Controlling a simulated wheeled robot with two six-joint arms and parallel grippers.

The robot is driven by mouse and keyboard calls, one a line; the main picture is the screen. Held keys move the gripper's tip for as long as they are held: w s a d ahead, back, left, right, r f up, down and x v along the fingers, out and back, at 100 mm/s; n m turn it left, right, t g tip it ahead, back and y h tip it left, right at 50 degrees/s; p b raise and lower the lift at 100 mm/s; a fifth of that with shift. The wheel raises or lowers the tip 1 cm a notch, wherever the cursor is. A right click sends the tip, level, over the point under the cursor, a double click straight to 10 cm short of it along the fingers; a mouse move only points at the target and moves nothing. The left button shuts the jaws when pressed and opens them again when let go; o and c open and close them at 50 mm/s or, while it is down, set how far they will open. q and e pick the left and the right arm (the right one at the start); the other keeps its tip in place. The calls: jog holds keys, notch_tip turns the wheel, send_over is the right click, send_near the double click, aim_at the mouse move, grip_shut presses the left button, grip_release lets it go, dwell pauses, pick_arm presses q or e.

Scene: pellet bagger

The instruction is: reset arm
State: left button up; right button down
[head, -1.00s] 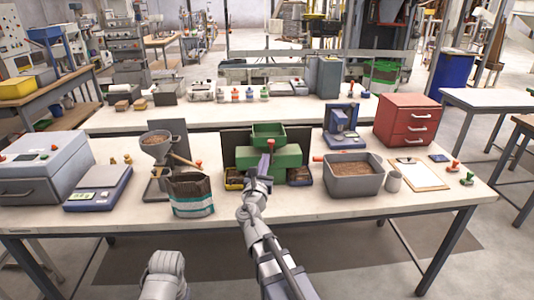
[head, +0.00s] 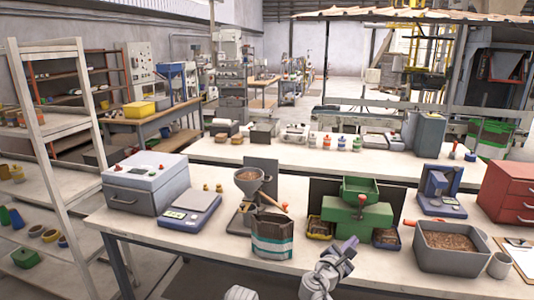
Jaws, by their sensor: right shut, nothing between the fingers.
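My right gripper (head: 348,246) shows at the bottom centre right of the head view. It is shut and empty, in front of the green machine (head: 345,219) as seen from here. I cannot tell its exact height over the table. A bit of my left arm shows at the bottom edge; its gripper is out of view. The bag (head: 272,238) with a dark top and white and teal bands stands upright on the table, left of my right gripper and apart from it.
On the table (head: 180,240) are a grey sealer-like box (head: 140,190), a scale (head: 188,213), a funnel stand (head: 249,183), a blue device (head: 440,190), a pellet bin (head: 450,247), a cup (head: 499,265) and red drawers (head: 510,193). A shelf (head: 60,182) stands left.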

jog(key=s+a+f+m+g+y+p, duration=0.1)
jog(key=s+a+f+m+g+y, duration=0.1)
jog(key=s+a+f+m+g, duration=0.35)
jog(key=s+a+f+m+g+y, duration=0.2)
jog(key=s+a+f+m+y, duration=0.1)
jog(key=f+m, duration=0.4)
jog(key=s+a+f+m+g+y, duration=0.2)
jog(key=s+a, duration=0.3)
jog(key=a, duration=0.1)
jog(key=s+a+f+m+g+y+p, duration=0.1)
jog(key=s+a+f+m+g+y, duration=0.1)
jog(key=s+a, duration=0.4)
jog(key=shift+s+a+f+g+y, duration=0.25)
jog(key=shift+f+g+y, duration=0.3)
jog(key=shift+g, duration=0.2)
jog(key=shift+m, duration=0.25)
